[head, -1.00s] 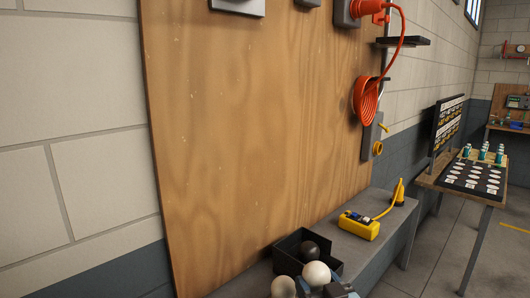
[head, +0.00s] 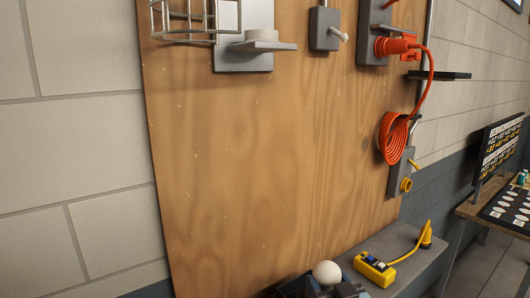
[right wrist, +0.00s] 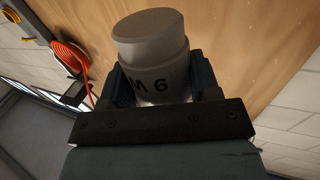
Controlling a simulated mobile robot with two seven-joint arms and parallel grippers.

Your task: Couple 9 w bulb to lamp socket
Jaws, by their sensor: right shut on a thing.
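In the right wrist view, my right gripper (right wrist: 160,82) is shut on a pale bulb (right wrist: 152,40). Its body carries a marking that reads as 9 W upside down. In the head view the bulb's white round top (head: 327,272) shows at the bottom edge, with dark parts of my right gripper (head: 325,288) around it. A grey plate with a bracket and a short white round fitting (head: 261,36), which looks like the lamp socket, is on the wooden board at upper left, well above the bulb. My left gripper is not in view.
A wire cage (head: 183,22) is beside the white fitting. A switch (head: 325,28), an orange plug (head: 395,46) and a coiled orange hose (head: 393,138) are on the board (head: 250,160). A yellow box (head: 374,269) lies on the bench. The board's middle is clear.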

